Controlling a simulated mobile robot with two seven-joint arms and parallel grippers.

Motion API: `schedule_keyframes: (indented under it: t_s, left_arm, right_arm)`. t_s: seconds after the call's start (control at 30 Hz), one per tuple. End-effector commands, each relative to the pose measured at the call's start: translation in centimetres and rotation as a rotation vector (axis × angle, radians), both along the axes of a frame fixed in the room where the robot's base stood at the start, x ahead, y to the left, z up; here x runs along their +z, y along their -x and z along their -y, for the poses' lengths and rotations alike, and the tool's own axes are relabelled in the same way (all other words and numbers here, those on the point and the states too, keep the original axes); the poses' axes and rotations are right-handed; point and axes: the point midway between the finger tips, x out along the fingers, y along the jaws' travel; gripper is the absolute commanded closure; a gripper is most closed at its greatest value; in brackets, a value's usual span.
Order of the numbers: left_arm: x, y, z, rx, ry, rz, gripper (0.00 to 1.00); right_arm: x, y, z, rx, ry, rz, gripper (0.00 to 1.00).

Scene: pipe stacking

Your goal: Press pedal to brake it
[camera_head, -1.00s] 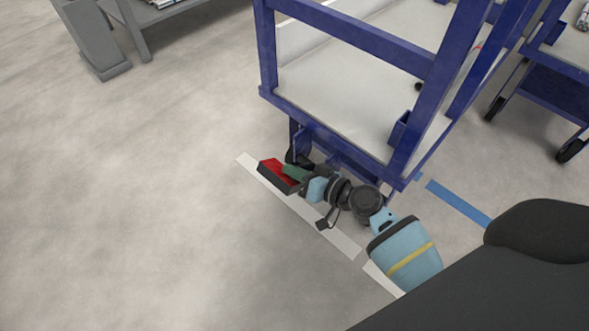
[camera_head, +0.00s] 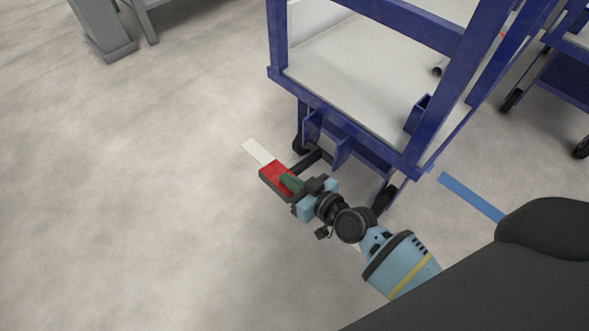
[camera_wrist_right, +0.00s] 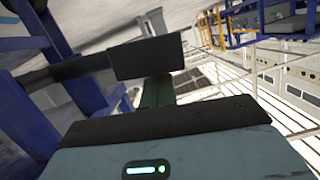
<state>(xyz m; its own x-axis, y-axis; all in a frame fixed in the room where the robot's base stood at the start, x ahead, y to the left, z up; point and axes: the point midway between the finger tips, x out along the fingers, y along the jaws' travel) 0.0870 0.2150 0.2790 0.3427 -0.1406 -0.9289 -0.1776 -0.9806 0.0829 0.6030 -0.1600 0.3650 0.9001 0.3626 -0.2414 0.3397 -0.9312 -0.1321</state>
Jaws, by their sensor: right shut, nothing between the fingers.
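The brake pedal (camera_head: 274,173) has a red top and dark sides. It sticks out low from the near left end of the blue cart (camera_head: 345,125) on a dark bar. My right gripper (camera_head: 291,183) has green fingers, which are shut and empty. In the head view they lie over the pedal's right part; I cannot tell for certain whether they touch it. In the right wrist view the pedal's dark side (camera_wrist_right: 148,58) covers the tips of the green fingers (camera_wrist_right: 157,92). My left gripper is not in view.
A black caster (camera_head: 383,197) of the cart stands close beside my right wrist. A second blue cart (camera_head: 560,88) is at the right. A grey stand (camera_head: 104,28) is at the top left. The floor on the left is clear, with a white strip (camera_head: 256,151) by the pedal.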

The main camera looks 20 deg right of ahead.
Motion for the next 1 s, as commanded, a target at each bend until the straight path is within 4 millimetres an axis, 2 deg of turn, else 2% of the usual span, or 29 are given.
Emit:
schedule_keyframes:
  t_s: [0.2,0.43,1.0]
  left_arm:
    - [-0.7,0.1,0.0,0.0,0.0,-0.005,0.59]
    - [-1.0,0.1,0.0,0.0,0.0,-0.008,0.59]
    - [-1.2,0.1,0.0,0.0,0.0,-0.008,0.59]
  right_arm:
    - [-2.6,0.2,-0.7,0.0,0.158,0.057,1.0]
    - [-4.5,0.3,-1.0,0.0,0.274,0.1,1.0]
    - [-5.7,0.4,-0.9,0.0,0.348,0.123,1.0]
